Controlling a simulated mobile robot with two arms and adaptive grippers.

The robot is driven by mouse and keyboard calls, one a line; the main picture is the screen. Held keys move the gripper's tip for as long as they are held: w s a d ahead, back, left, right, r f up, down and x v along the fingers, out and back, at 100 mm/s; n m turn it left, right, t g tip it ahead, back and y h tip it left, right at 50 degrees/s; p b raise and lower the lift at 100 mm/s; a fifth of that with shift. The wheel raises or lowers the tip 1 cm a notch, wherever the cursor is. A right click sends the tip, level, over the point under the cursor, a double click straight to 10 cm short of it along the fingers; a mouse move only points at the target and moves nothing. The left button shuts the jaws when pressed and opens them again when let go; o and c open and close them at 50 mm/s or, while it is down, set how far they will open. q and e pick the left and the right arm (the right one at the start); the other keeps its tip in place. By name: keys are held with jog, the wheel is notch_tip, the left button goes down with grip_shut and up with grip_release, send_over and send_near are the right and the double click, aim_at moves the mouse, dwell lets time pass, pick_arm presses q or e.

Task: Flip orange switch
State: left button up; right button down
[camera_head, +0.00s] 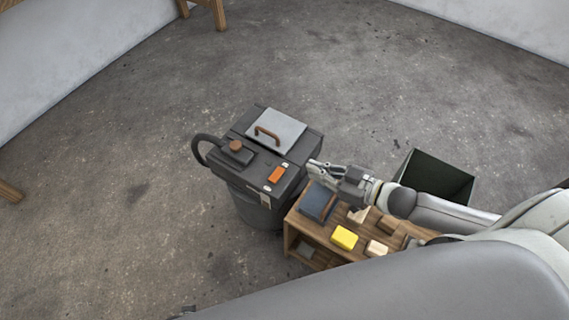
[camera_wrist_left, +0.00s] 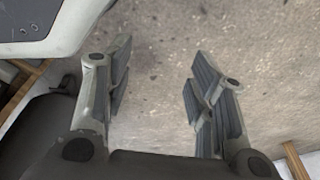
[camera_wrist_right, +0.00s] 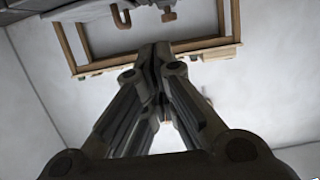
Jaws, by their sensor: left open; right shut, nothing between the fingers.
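The orange switch (camera_head: 277,174) sits on the top of a dark grey machine (camera_head: 262,207), near its front right edge. My right gripper (camera_head: 314,168) is shut and empty. In the head view it is just right of the machine's top, a short way right of the switch and apart from it. The right wrist view shows its fingers (camera_wrist_right: 155,60) pressed together; the switch does not show there. My left gripper (camera_wrist_left: 158,80) is open and empty over bare floor in the left wrist view, and it is out of the head view.
The machine carries a grey lid (camera_head: 285,127) with a brown handle, a brown knob (camera_head: 236,146) and a black hose. A wooden shelf (camera_head: 325,236) beside it holds a dark blue box (camera_head: 317,200), a yellow block (camera_head: 344,238) and several wooden blocks. A dark open bin (camera_head: 440,176) stands behind.

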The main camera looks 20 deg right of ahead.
jog(key=b+x, duration=0.2)
jog(key=x, duration=0.7)
jog(key=shift+w, duration=0.1)
jog(key=f, duration=0.2)
jog(key=f+b, duration=0.1)
jog(key=shift+w+a+f, duration=0.25)
jog(key=shift+w+a, duration=0.05)
pick_arm(q)
jog(key=w+r, duration=0.5)
jog(key=r, duration=0.4)
jog(key=shift+d+r+t, duration=0.15)
jog(key=shift+d+t, duration=0.15)
pick_arm(e)
jog(key=shift+f, duration=0.45)
jog(key=shift+f, duration=0.15)
pick_arm(q)
jog(key=shift+w+r, duration=0.1)
jog(key=shift+r, duration=0.1)
pick_arm(e)
jog(key=shift+d+f, duration=0.1)
jog(key=shift+f, duration=0.1)
jog(key=shift+r, duration=0.1)
notch_tip(320, 180, up, 10)
